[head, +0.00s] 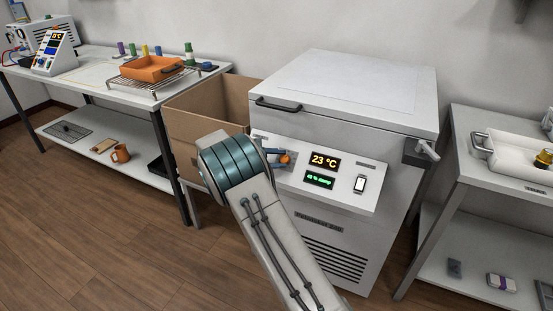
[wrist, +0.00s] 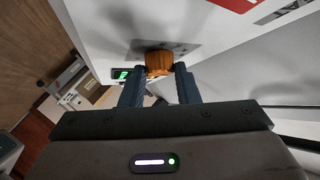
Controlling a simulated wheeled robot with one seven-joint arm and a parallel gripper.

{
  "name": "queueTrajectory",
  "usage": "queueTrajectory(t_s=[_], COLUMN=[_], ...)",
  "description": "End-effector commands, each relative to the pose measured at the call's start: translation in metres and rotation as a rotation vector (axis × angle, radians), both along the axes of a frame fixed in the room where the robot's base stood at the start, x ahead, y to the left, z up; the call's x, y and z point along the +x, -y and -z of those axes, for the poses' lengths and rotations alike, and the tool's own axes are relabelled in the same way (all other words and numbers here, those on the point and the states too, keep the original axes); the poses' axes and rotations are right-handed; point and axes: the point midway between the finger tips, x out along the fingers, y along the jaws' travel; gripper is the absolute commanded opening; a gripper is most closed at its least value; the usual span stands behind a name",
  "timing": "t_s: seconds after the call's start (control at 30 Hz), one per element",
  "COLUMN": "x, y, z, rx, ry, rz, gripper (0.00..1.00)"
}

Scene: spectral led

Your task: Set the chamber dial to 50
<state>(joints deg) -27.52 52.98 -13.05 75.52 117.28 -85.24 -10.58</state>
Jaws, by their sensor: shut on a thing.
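The chamber (head: 345,95) is a white chest with a closed lid and a sloped front panel. Its panel has an orange display reading 23 °C (head: 325,161), a green display below it (head: 319,180) and a switch (head: 360,184). The orange chamber dial (head: 285,158) is at the left of the panel, partly hidden by my arm. In the wrist view the dial (wrist: 159,63) sits between the two fingertips. My gripper (wrist: 157,72) is shut on the dial. The dial's scale and pointer cannot be read.
An open cardboard box (head: 205,110) stands left of the chamber. A left bench holds an orange tray (head: 152,69) on a wire rack. A right table holds a white tray (head: 515,157). A latch (head: 427,149) sticks out at the chamber's right side.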

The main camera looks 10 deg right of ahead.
Motion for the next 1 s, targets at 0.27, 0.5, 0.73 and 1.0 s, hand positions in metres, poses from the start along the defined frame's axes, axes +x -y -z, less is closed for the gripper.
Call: queueTrajectory(t_s=[0.27,0.5,0.73,1.0], x=[0.001,0.001,-0.001,-0.008], y=[0.0,0.0,-0.022,-0.081], z=[-0.003,-0.001,-0.007,-0.022], rx=[-0.003,-0.001,0.0,0.001], ry=[0.005,0.002,0.002,0.004], rz=[-0.004,-0.003,-0.005,-0.005], gripper=[0.5,0.5,0.5,0.5])
